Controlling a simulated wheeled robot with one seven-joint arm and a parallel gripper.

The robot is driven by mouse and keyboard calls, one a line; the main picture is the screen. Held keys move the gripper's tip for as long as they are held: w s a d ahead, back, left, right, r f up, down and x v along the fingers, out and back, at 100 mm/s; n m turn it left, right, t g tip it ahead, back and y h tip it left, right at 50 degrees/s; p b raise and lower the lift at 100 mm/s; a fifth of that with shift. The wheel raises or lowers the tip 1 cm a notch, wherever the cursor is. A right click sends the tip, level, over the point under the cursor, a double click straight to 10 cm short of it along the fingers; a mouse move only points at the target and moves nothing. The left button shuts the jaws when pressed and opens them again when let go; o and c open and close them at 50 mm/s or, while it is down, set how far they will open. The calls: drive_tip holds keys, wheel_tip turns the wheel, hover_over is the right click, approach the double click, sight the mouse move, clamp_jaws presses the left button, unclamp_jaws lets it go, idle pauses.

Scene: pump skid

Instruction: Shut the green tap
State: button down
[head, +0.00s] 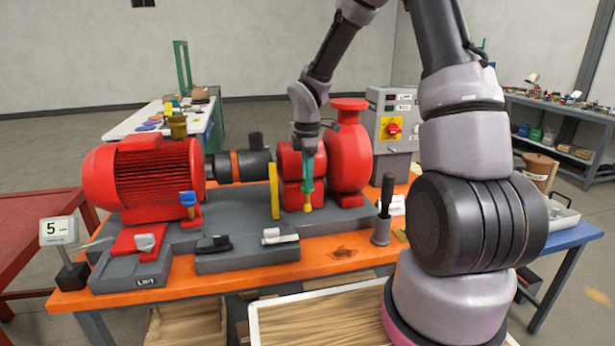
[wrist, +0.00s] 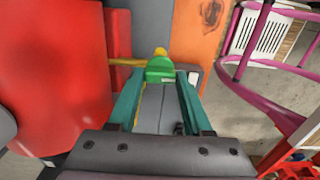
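The green tap (wrist: 160,70) shows in the wrist view as a green block with a rounded yellow end beyond it. It lies between the tips of my gripper's two teal fingers (wrist: 161,76). The fingers stand apart, one on each side of it, and any contact is too small to tell. In the head view my gripper (head: 307,182) points down in front of the red pump, and its fingers largely hide the tap. A yellow tip (head: 307,207) shows just below them.
The red pump body (head: 350,155) stands close behind my gripper. A yellow upright bar (head: 274,190) is just left of it. A blue-handled valve (head: 188,200), a black lever (head: 385,195) and the red motor (head: 145,175) share the orange bench (head: 180,294). A grey control box (head: 394,130) stands right.

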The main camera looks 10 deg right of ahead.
drive_tip(key=shift+m, duration=0.4)
drive_tip(key=m, duration=1.3)
drive_tip(key=shift+m, duration=2)
drive_tip(key=shift+c, duration=1.6)
unclamp_jaws()
